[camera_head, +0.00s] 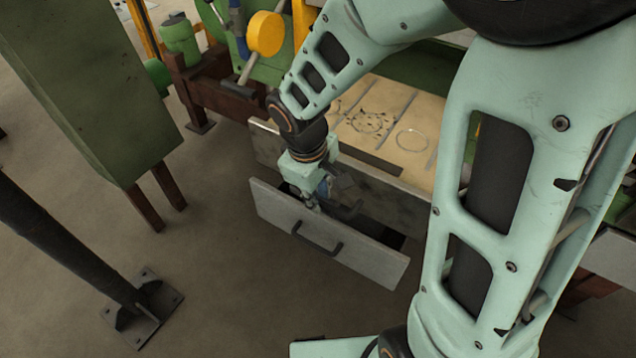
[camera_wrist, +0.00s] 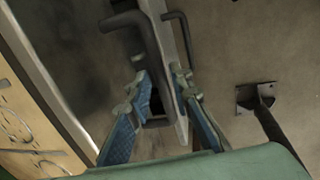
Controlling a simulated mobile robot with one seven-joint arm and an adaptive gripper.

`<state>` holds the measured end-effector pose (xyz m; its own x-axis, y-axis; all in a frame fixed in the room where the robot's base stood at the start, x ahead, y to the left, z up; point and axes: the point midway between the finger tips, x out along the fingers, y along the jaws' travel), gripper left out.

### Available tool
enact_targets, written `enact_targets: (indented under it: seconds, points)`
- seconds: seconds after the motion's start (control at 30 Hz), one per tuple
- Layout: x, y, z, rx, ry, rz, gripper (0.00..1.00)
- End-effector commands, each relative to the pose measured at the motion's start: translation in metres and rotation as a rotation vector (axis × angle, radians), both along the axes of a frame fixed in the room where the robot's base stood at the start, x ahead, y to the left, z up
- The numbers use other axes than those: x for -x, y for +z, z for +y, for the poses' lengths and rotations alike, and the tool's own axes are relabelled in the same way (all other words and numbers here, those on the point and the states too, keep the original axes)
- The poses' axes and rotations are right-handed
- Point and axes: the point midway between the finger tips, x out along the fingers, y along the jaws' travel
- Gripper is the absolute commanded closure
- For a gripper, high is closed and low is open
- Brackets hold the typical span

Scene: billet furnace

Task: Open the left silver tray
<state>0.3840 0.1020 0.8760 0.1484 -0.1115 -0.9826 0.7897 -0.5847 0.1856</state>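The left silver tray is a grey, drawer-like tray (camera_head: 371,257) under the bench, with a dark bar handle (camera_head: 316,240) on its front. It stands pulled out, with a dark gap behind its front panel. My gripper (camera_head: 322,196) points down at the panel's top edge. In the wrist view my gripper (camera_wrist: 160,82) has its blue-padded fingers apart, one on each side of the panel (camera_wrist: 168,45). The handle (camera_wrist: 183,38) shows to the panel's right. A second dark bar (camera_wrist: 141,32) shows to its left. Firm finger contact cannot be made out.
The tan bench top (camera_head: 385,115) lies behind the tray. A green cabinet (camera_head: 90,85) on brown legs stands at the left, and a dark post (camera_head: 75,245) with a bolted foot stands nearer. The floor in front of the tray is clear.

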Motion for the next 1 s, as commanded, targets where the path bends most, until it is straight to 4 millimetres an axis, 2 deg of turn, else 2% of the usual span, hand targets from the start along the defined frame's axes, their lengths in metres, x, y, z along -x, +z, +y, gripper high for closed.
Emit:
enact_targets:
  seconds: [0.37,0.47,0.8,1.0]
  points:
    - [-0.001,0.002,0.0,0.0,0.0,-0.003,0.71]
    - [0.0,0.011,0.001,0.0,0.001,-0.005,0.71]
    - [0.008,0.061,0.007,-0.001,0.001,-0.006,0.71]
    - [0.011,0.074,0.008,0.0,0.0,-0.001,0.71]
